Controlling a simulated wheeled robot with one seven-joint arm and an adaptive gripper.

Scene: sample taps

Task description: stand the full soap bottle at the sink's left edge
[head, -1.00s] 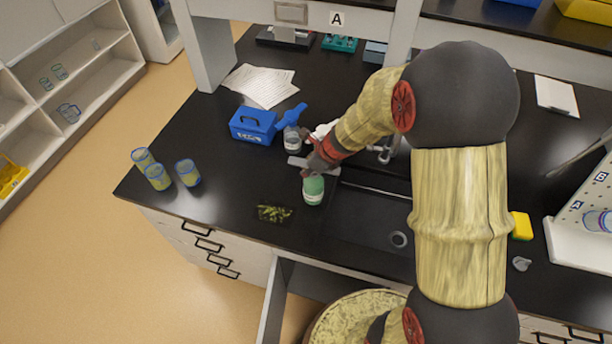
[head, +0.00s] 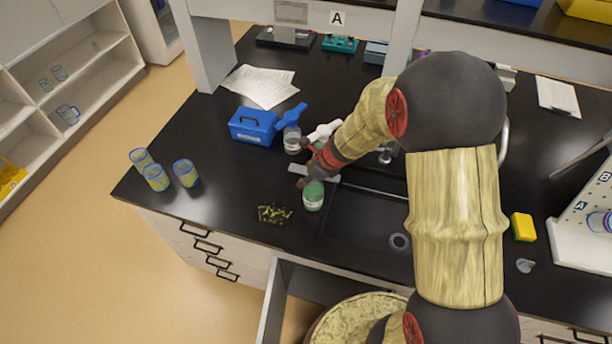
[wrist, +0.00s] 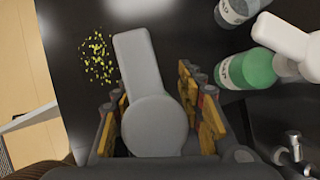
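A green soap bottle (head: 313,197) with a pale label stands upright on the black counter, just left of the sink (head: 372,222). Its grey pump head (wrist: 152,115) fills the middle of the wrist view and hides the body below. My gripper (wrist: 155,88) is around this bottle from above, its fingers apart on either side of the pump head. A second green bottle (wrist: 250,68) with a white pump (wrist: 285,38) stands behind; in the head view my arm hides its body. A clear bottle (head: 292,139) with a blue pump is beside it.
Yellow-green bits (head: 274,214) lie on the counter front-left of the bottle. A tap (head: 385,155) stands behind the sink. A blue box (head: 253,126) and papers (head: 259,86) are behind left; several cups (head: 186,173) stand far left. The counter between cups and bits is clear.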

